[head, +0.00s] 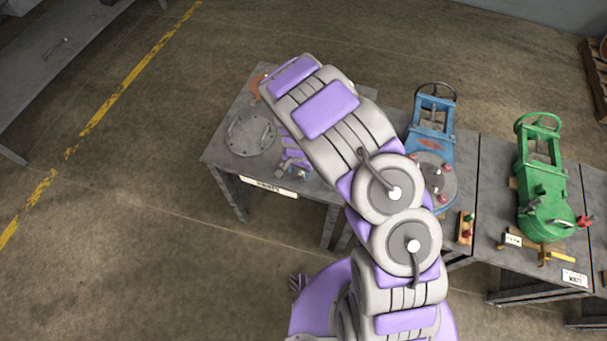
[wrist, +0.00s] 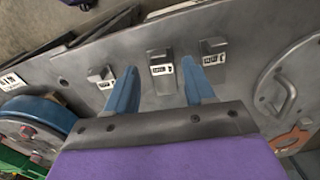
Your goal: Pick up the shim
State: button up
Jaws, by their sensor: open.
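Three small grey metal pieces with white labels lie in a row on the grey metal table: a left one (wrist: 102,78), a middle one (wrist: 160,68) and a right one (wrist: 213,48). The label text is too small to read, so I cannot tell which is the shim. My gripper (wrist: 160,62) is open, its blue fingers pointing toward the row. In the wrist view the middle piece shows between the fingertips, and the other two lie outside them. I cannot tell the fingers' height above the table. In the head view my arm covers part of the table.
A round plate with handles (head: 250,135) lies at the table's left, near an orange piece (wrist: 292,140). A blue valve (head: 432,120) and a green valve (head: 545,195) stand on benches to the right. Open floor lies to the left, with a yellow line (head: 120,90).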

aim_at(300, 177)
notch_tip(300, 177, down, 3)
jog(key=shift+d+b, duration=0.1)
jog(key=shift+b, duration=0.2)
jog(key=shift+f, duration=0.35)
jog(key=shift+r, duration=0.1)
jog(key=c, duration=0.5)
grip_shut()
